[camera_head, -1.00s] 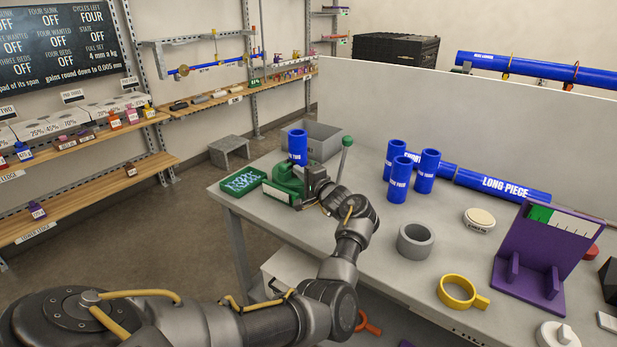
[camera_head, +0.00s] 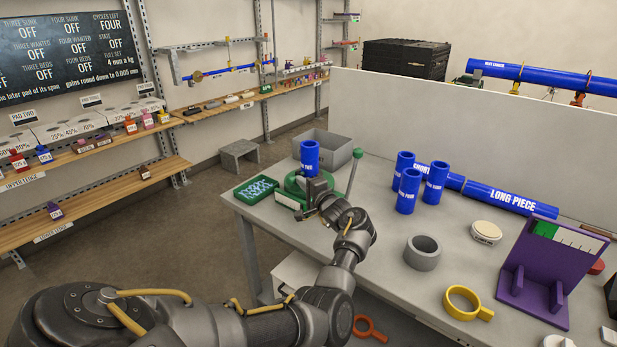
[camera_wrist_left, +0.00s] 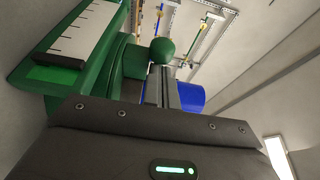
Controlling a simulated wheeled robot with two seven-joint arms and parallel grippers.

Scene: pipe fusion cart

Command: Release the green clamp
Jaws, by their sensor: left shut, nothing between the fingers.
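The green clamp (camera_head: 296,183) stands near the table's left edge, partly hidden behind my left gripper. Its upright lever (camera_head: 353,176) has a green knob, which also shows in the left wrist view (camera_wrist_left: 162,50) just beyond the fingertips. A blue pipe piece (camera_head: 310,155) stands upright at the clamp; part of it shows in the wrist view (camera_wrist_left: 190,97). My left gripper (camera_head: 314,192) is shut and empty in front of the clamp, left of the lever. I cannot tell whether it touches the clamp or lever. My right gripper is not in view.
A green tray (camera_head: 238,195) lies left of the clamp, and a grey bin (camera_head: 340,150) stands behind it. Several blue pipes stand to the right near a long blue pipe (camera_head: 510,200). A grey ring (camera_head: 422,262), yellow ring (camera_head: 447,308) and purple stand (camera_head: 540,280) lie further right.

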